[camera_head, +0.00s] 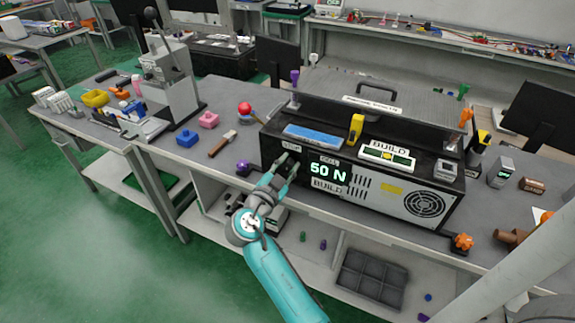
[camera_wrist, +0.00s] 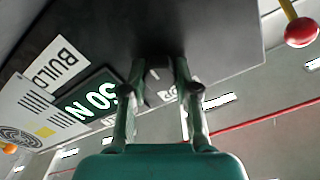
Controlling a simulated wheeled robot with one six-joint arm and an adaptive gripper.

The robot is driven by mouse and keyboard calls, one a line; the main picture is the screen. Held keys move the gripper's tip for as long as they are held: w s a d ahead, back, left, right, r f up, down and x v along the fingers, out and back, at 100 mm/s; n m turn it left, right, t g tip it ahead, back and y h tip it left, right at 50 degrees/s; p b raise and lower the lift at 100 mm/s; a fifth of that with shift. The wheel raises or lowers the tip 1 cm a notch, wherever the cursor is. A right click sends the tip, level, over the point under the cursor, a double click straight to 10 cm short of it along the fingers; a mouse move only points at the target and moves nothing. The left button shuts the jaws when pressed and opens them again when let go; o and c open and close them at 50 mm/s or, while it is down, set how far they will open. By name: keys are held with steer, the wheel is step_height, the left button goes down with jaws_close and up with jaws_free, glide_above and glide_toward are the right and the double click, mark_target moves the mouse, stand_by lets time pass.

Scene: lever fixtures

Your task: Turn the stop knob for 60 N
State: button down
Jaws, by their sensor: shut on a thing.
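The black machine box (camera_head: 370,190) stands on the workbench, with a lit display (camera_head: 327,173) on its front that appears to read 50 N. The display also shows, turned, in the wrist view (camera_wrist: 92,103). My gripper (camera_head: 287,163) is at the left part of this front panel, just left of the display. In the wrist view its two fingers (camera_wrist: 160,75) are on either side of a small dark knob (camera_wrist: 154,88) and shut on it. The knob is mostly hidden by the fingers in the head view.
A red ball-topped lever (camera_head: 245,108) stands left of the box and shows at the wrist view's upper right (camera_wrist: 301,32). A purple knob (camera_head: 243,168) is at the bench front, left of my gripper. An orange knob (camera_head: 462,242) is at the right.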

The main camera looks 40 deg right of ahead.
stand_by(0.4)
steer(key=c, duration=0.8)
jaws_free()
steer(key=shift+c, duration=0.2)
steer(key=v, duration=1.2)
